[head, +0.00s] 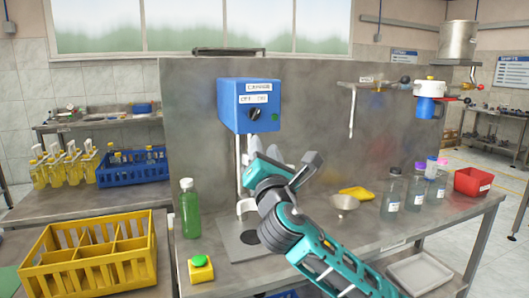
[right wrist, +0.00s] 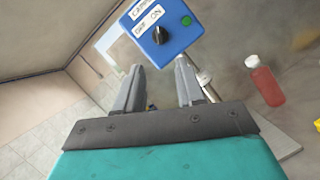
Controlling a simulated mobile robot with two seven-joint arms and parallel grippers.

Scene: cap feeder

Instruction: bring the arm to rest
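My right gripper (head: 270,152) is raised in front of the grey panel, just below the blue control box (head: 248,105). In the right wrist view its two grey fingers (right wrist: 159,66) stand apart with nothing between them. The blue box (right wrist: 160,35) with its black knob and green button shows beyond the fingertips. My teal right arm (head: 345,270) reaches up from the lower right over the table. My left gripper does not show in either view.
A green bottle (head: 189,210), a green-topped yellow button box (head: 201,269) and a yellow crate (head: 95,270) stand left. A red bottle (right wrist: 267,87) shows in the wrist view.

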